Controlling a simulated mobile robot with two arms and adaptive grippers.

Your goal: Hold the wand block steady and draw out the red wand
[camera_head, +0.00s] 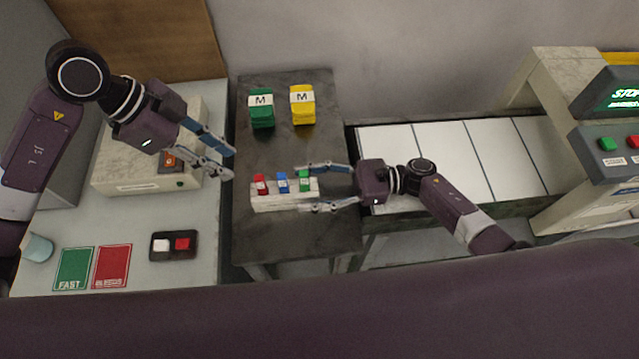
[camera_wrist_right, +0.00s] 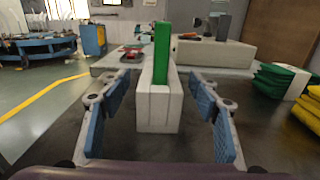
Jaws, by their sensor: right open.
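The white wand block (camera_head: 270,203) sits on the dark table and holds a red wand (camera_head: 261,184) at its left, a blue wand (camera_head: 282,182) in the middle and a green wand (camera_head: 305,180) at its right. My right gripper (camera_head: 308,188) is open, its fingers on either side of the block's right end. In the right wrist view the block (camera_wrist_right: 158,108) stands between the open fingers with gaps on both sides, and the green wand (camera_wrist_right: 162,52) hides the other wands. My left gripper (camera_head: 230,163) is open and empty in the air, left of and above the block.
Green (camera_head: 261,112) and yellow (camera_head: 303,108) stacks marked M lie at the back of the dark table (camera_head: 285,235). A machine and a small tray with a white and a red piece (camera_head: 173,245) are on the left table. A conveyor with white panels (camera_head: 465,150) is at right.

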